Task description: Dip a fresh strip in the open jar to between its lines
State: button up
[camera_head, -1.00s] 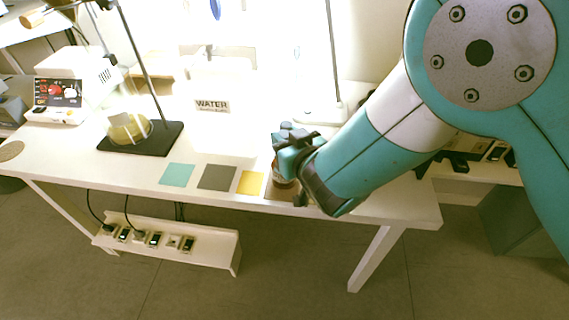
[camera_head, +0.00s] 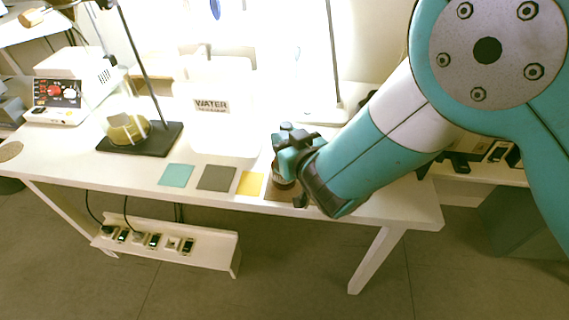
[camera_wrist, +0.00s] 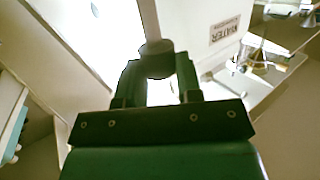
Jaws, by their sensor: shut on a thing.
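The jar stands at a brown mat (camera_head: 279,193) and is partly hidden by the gripper. In the wrist view the two fingers are shut on a dark grey round piece (camera_wrist: 157,60), which looks like a cap or a knob. I cannot tell whether it is part of a strip or of a jar. A pale narrow band shows beyond it, and I cannot tell whether it is a strip or background. No lines on a strip can be made out.
Teal (camera_head: 177,175), grey (camera_head: 216,178) and yellow (camera_head: 250,184) mats lie left of the jar. A dark stand base (camera_head: 142,146) carries a yellowish flask (camera_head: 127,129). A white instrument (camera_head: 62,90) is at the far left.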

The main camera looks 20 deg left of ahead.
jog(key=shift+r, duration=0.15)
notch_tip(320, 180, up, 6)
jog(key=p, duration=0.3)
jog(key=shift+f+p, duration=0.2)
jog(key=shift+p, duration=0.15)
